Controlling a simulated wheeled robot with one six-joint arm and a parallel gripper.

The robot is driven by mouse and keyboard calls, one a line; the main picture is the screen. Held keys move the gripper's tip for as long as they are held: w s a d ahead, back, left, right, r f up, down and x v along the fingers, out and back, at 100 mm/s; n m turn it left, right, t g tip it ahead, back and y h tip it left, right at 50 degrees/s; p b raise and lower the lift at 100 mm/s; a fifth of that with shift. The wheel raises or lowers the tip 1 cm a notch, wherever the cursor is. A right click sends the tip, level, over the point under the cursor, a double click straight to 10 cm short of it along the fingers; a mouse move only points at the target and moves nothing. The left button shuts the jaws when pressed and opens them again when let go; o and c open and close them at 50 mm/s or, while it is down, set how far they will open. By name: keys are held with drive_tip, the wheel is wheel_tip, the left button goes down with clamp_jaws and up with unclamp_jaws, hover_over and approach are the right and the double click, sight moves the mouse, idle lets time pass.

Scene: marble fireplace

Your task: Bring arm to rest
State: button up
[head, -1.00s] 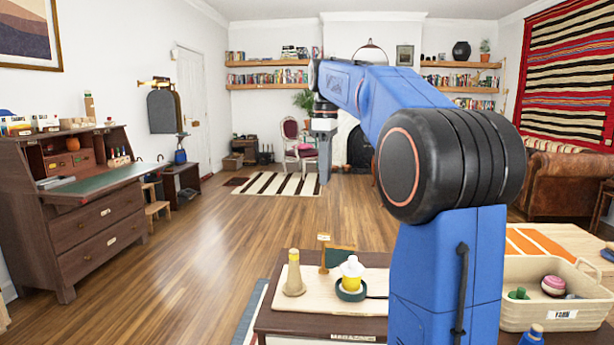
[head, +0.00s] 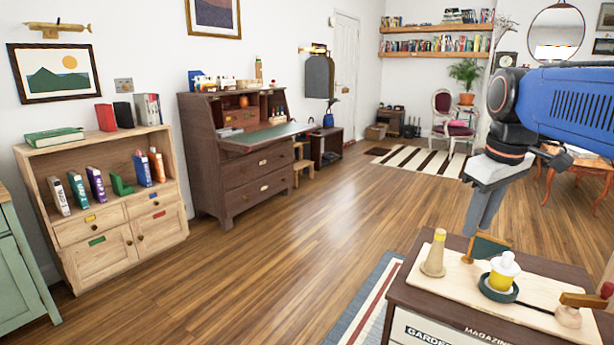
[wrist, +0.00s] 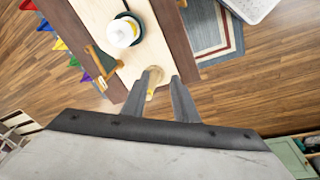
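My gripper (head: 482,228) shows at the right of the head view, at the end of my blue arm, with its grey fingers pointing down. In the wrist view my gripper (wrist: 162,76) has a clear gap between its two fingers and holds nothing. A wooden cone with a yellow top (head: 433,255) stands on a pale board, left of and below the fingers in the head view. In the wrist view the cone (wrist: 153,82) shows between and beyond the fingers, apart from them as far as I can tell.
The pale board (head: 455,280) lies on a dark cabinet (head: 400,297) with a white-and-yellow bottle (head: 502,270) in a green dish and a small green flag (head: 488,246). A bookcase (head: 95,215) and a writing desk (head: 245,180) line the left wall. The wooden floor between is open.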

drive_tip(key=s+a+f+m+t, duration=0.1)
drive_tip(key=s+a+f+m, duration=0.1)
drive_tip(key=s+f, duration=0.6)
drive_tip(key=s+a+f+m+t, duration=0.1)
drive_tip(key=s+a+f+m, duration=0.1)
drive_tip(key=s+f, duration=0.5)
wheel_tip(320, 180, down, 4)
drive_tip(key=shift+s+a+r+m, duration=0.1)
drive_tip(key=shift+s+a+m, duration=0.3)
drive_tip(key=shift+a, duration=0.4)
